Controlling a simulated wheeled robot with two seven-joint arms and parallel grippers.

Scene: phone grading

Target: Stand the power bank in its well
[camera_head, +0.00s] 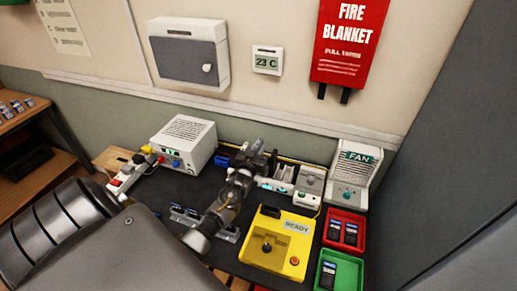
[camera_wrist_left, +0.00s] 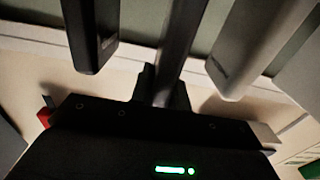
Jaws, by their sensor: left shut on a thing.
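My left gripper (camera_head: 268,160) is over the back middle of the dark bench mat, close to a pale grey unit with upright slots (camera_head: 285,173). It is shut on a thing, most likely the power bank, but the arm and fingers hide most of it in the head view. The well cannot be made out clearly. My right gripper is not in view.
A yellow READY box (camera_head: 258,262) stands in front, with a red tray (camera_head: 331,246) and a green tray (camera_head: 353,281) to its right. A white FAN unit (camera_head: 352,172) is at the back right. A white instrument box (camera_head: 183,143) is at the back left.

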